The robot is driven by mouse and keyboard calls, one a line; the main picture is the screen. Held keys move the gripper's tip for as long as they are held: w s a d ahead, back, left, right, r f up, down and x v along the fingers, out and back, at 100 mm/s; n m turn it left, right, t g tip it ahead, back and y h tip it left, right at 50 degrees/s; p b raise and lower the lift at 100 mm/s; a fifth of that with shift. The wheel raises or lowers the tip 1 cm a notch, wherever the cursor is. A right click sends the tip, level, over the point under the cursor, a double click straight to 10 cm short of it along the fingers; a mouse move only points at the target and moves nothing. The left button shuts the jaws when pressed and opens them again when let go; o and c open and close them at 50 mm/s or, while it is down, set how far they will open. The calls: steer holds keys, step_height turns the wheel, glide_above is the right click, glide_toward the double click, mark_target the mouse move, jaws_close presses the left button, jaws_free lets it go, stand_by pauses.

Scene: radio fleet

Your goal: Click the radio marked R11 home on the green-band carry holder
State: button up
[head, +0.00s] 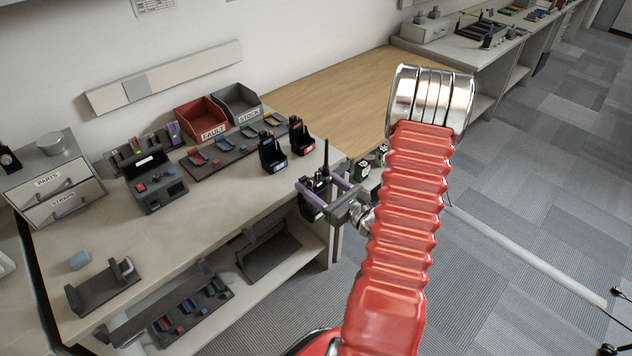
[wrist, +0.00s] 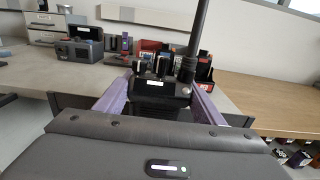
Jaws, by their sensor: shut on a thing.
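My gripper (head: 318,188) has its purple fingers shut on a black radio (head: 314,206) with a tall antenna. It holds the radio upright, just off the bench's right end. In the wrist view, the held radio (wrist: 163,90) sits between the fingers, its knobs and antenna up. Its marking cannot be read, so I cannot tell if it is R11. A small dark holder (head: 362,171) with a pale green patch shows behind the gripper, partly hidden by my arm. I cannot tell for sure that it is the green-band carry holder.
A red FAULT bin (head: 201,119), a grey STOCK bin (head: 237,103) and a dark charger unit (head: 156,186) are further left. The bench's front middle is clear.

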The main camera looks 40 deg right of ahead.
steer(key=shift+f, duration=1)
stand_by(0.6)
steer(key=o, duration=1.5)
steer(key=shift+c, duration=0.2)
steer(key=s, duration=1.3)
steer(key=shift+s+d, duration=0.2)
steer(key=shift+s, duration=0.2)
steer(key=shift+f, duration=0.1)
